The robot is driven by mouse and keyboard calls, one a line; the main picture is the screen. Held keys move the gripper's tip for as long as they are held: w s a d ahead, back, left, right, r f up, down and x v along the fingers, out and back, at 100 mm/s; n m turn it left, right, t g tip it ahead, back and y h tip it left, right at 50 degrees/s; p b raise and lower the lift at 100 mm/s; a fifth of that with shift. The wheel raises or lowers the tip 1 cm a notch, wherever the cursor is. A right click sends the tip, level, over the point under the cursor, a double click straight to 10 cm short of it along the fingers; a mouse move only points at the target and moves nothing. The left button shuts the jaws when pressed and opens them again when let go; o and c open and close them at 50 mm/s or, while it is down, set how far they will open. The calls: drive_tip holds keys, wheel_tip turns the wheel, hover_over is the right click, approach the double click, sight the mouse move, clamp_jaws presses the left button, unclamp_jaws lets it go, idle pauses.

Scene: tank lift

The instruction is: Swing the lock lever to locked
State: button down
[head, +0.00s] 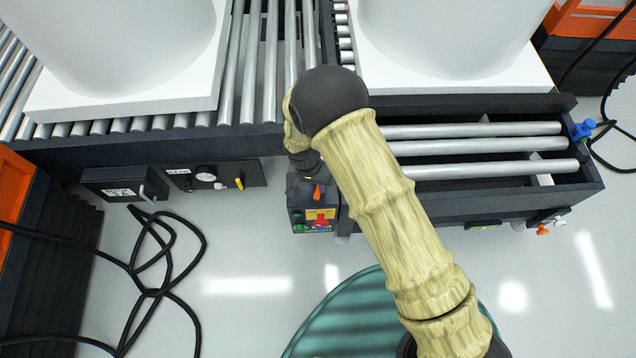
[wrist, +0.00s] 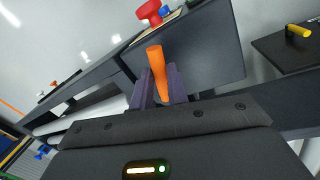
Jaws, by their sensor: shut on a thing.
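An orange lever (wrist: 157,72), which I take to be the lock lever, stands between the fingers of my gripper (wrist: 163,88) in the wrist view. The purple-grey fingers are shut on its lower part, and its rounded tip sticks out past them. In the head view the orange lever (head: 317,191) shows at the top of a small dark control box (head: 298,216) below the roller conveyor. My gripper there is mostly hidden by my own arm. No lock marking is readable.
The box carries a red knob (head: 321,221) and green buttons. A panel with a gauge and a yellow handle (head: 239,183) is to the left. White tank bases (head: 130,100) sit on rollers above. Black cables (head: 150,260) lie on the floor at left. Another orange handle (head: 542,230) is at right.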

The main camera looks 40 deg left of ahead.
drive_tip(key=c, duration=1.4)
unclamp_jaws()
drive_tip(key=shift+w+a, duration=0.1)
drive_tip(key=shift+w, duration=0.1)
drive_tip(key=shift+o, duration=0.2)
drive_tip(key=shift+s, duration=0.1)
drive_tip(key=shift+r, duration=0.1)
drive_tip(key=s+a+r+p, duration=0.1)
drive_tip(key=a+r+p, duration=0.1)
drive_tip(key=r, duration=1.5)
drive_tip(key=shift+s+a+p, duration=0.15)
drive_tip(key=shift+a+p, duration=0.2)
drive_tip(key=shift+a, duration=0.2)
